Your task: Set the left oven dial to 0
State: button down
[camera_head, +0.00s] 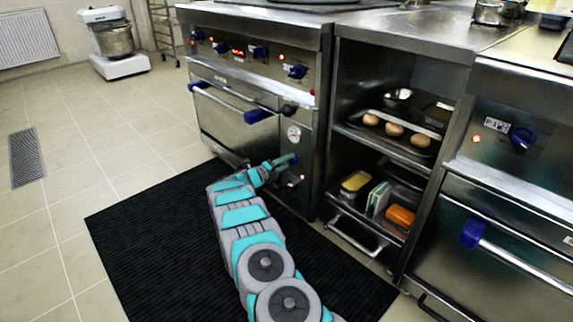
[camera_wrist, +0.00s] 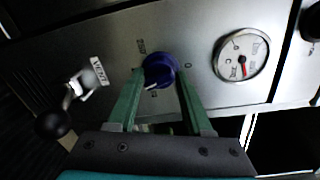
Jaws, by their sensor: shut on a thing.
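The left oven (camera_head: 235,105) stands at the left in the head view, with a narrow panel at its right side. My gripper (camera_head: 288,160) reaches that panel just below a round gauge (camera_head: 293,133). In the wrist view my gripper (camera_wrist: 166,78) is shut on a blue dial (camera_wrist: 160,68), one green finger on each side. The dial's white pointer mark is at its lower left in the wrist view. Small printed marks surround the dial, too small to read surely. My gripper hides the dial in the head view.
In the wrist view, a lever with a black ball (camera_wrist: 52,124) is left of the dial and the gauge (camera_wrist: 240,54) is right of it. Open shelves (camera_head: 385,145) and a second oven (camera_head: 500,225) stand at the right. A black mat (camera_head: 150,230) covers the floor.

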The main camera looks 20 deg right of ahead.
jog(key=n, duration=1)
jog(key=n+h, duration=0.1)
jog(key=n, duration=2)
jog(key=shift+w+f+n+h, duration=0.1)
jog(key=shift+f+n+h, duration=0.2)
jog(key=shift+n, duration=0.1)
jog(key=shift+c, duration=1.6)
grip_release()
